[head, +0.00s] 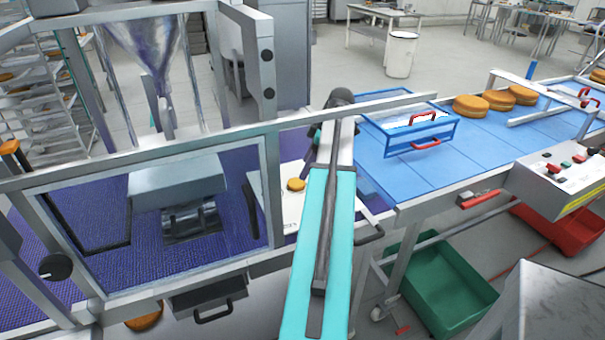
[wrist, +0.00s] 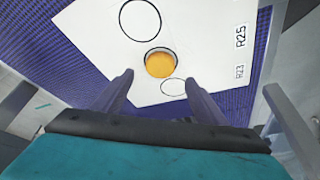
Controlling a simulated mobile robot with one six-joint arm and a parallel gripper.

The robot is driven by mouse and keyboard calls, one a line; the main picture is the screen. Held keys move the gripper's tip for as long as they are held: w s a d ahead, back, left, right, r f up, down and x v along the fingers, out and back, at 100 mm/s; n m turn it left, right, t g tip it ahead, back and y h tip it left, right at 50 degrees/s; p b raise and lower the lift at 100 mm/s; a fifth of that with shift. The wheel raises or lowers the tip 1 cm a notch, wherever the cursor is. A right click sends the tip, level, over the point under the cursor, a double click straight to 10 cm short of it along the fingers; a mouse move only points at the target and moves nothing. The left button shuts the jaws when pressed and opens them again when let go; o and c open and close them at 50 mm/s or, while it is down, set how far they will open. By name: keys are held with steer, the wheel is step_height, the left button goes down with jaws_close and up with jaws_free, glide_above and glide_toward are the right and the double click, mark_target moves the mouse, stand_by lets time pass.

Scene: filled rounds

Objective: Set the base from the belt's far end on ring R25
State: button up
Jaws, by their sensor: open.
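A small round orange base (wrist: 160,64) lies on a white board (wrist: 205,25); the head view also shows that base (head: 295,184) and board (head: 291,212). A dark ring outline shows around the base. The board has a larger empty ring (wrist: 140,20) above it and a smaller one (wrist: 173,87) below. Labels R25 (wrist: 240,36) and R23 (wrist: 240,72) are at the right; I cannot tell which ring each names. My gripper (wrist: 159,77) is open and empty, its fingertips either side of the base's near edge. Larger orange bases (head: 471,106) stand on the blue belt (head: 430,172).
A blue frame with red handles (head: 427,143) stands on the belt. A metal guide (head: 520,84) crosses near the bases. A clear-sided machine guard (head: 150,215) is left of the board. A control box (head: 560,180) is at right. A green crate (head: 440,285) is below.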

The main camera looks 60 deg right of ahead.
steer(key=shift+b+v, duration=0.5)
steer(key=shift+v, duration=2.05)
